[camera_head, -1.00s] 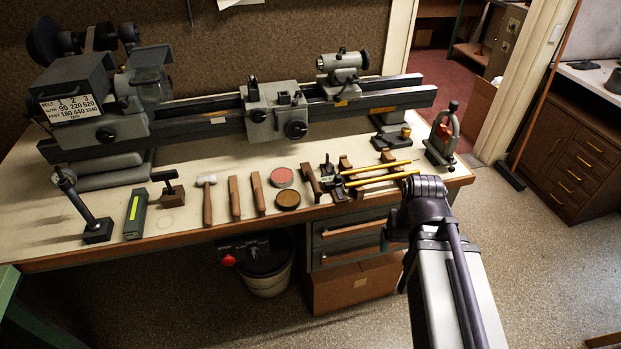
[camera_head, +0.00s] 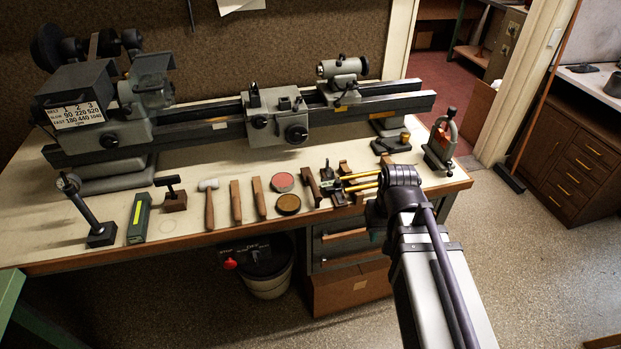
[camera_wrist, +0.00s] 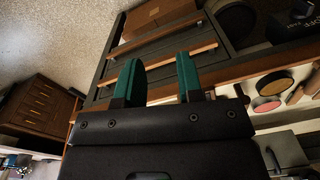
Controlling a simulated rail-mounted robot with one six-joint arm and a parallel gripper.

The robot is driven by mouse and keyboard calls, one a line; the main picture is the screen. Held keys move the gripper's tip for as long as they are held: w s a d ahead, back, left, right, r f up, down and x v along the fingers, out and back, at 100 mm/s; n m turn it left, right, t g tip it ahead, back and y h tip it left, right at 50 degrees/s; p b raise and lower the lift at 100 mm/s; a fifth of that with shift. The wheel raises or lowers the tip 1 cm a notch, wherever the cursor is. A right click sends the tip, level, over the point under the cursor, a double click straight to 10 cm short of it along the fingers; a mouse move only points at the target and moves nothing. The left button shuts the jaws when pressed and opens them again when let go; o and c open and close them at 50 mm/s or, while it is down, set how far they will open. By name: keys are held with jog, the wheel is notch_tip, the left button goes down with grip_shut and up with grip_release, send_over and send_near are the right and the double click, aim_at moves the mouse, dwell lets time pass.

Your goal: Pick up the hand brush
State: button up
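My gripper (camera_wrist: 160,70) shows two green fingers spread apart with nothing between them. In the head view my own arm hides most of it, at the bench's front right. I cannot surely tell which thing is the hand brush. Two long wooden pieces, the left (camera_head: 236,201) and the right (camera_head: 258,197), lie side by side on the workbench (camera_head: 180,243), right of a white-headed hammer (camera_head: 209,205). A wooden block with a dark handle (camera_head: 173,195) stands left of the hammer. My gripper is off to the right of all these, clear of them.
A red tin (camera_head: 283,181) and a brown tin (camera_head: 288,204) lie right of the wooden pieces. Yellow rods (camera_head: 358,182) on a stand lie close behind my arm. The lathe (camera_head: 275,115) fills the bench's back. Drawers (camera_head: 345,238) and a bucket (camera_head: 268,280) are below.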

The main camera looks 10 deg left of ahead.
aim_at(313, 182)
jog(key=w+a+r+n+t+y+p, duration=0.1)
jog(key=w+a+r+t+y, duration=0.1)
jog(key=w+a, duration=0.65)
jog(key=w+a+r+n+t+y, duration=0.1)
jog(key=w+a+r, duration=0.2)
jog(key=w+a, duration=0.5)
jog(key=b+x, duration=0.1)
jog(key=x, duration=0.1)
jog(key=b+x, duration=0.2)
jog(key=w+d+b+x, duration=0.1)
jog(key=b+x, duration=0.1)
jog(key=shift+f, duration=0.1)
jog(key=b+x, duration=0.4)
jog(key=x, duration=0.1)
jog(key=shift+d+b, duration=0.2)
jog(key=shift+b, duration=0.15)
jog(key=shift+a+f, duration=0.1)
jog(key=shift+r, duration=0.25)
grip_shut()
